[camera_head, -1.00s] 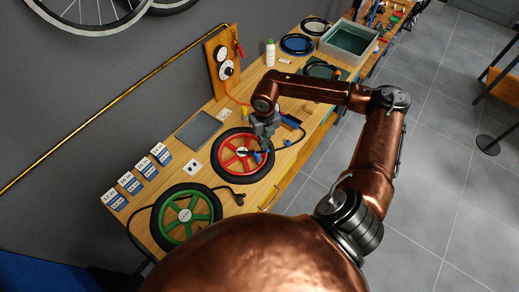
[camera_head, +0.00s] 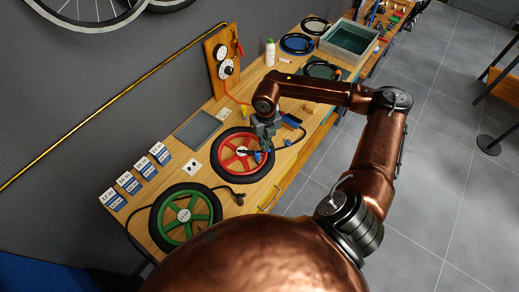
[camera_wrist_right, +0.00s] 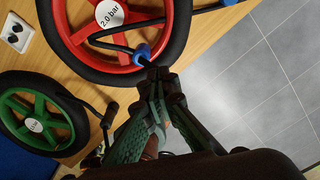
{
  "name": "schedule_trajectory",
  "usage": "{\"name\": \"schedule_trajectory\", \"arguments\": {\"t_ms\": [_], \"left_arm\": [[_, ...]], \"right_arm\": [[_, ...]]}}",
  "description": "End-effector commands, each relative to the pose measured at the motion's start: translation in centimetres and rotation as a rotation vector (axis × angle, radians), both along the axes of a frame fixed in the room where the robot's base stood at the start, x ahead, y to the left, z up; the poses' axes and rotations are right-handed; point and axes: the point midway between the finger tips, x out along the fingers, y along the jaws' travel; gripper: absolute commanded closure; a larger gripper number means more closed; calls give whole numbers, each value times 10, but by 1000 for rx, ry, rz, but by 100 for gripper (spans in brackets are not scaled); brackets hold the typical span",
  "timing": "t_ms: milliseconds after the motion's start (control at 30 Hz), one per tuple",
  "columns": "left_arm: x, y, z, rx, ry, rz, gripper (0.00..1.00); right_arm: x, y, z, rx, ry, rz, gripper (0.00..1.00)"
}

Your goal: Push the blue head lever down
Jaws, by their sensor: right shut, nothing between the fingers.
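The blue head (camera_head: 257,157) sits at the rim of the red wheel (camera_head: 225,165), on its right side. In the right wrist view the blue head (camera_wrist_right: 143,51) is around a black hose end on the red spoked wheel (camera_wrist_right: 75,45), whose hub label reads 2.0 bar. A separate lever on it cannot be made out. My right gripper (camera_head: 267,146) is over the wheel's right edge. In the wrist view its fingertips (camera_wrist_right: 157,74) are together and empty, just below the blue head; whether they touch it is unclear. My left gripper is not in view.
A green wheel (camera_head: 186,217) lies nearer on the wooden bench (camera_head: 235,204). A blue-handled item (camera_head: 291,120) lies beyond the red wheel.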

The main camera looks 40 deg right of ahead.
Motion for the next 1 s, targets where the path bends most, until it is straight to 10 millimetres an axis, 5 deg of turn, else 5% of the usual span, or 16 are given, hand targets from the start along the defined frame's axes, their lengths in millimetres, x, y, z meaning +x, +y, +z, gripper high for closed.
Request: {"name": "schedule_trajectory", "arguments": {"t_ms": [1000], "left_arm": [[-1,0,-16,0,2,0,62]], "right_arm": [[-9,-7,-21,0,0,0,100]]}}
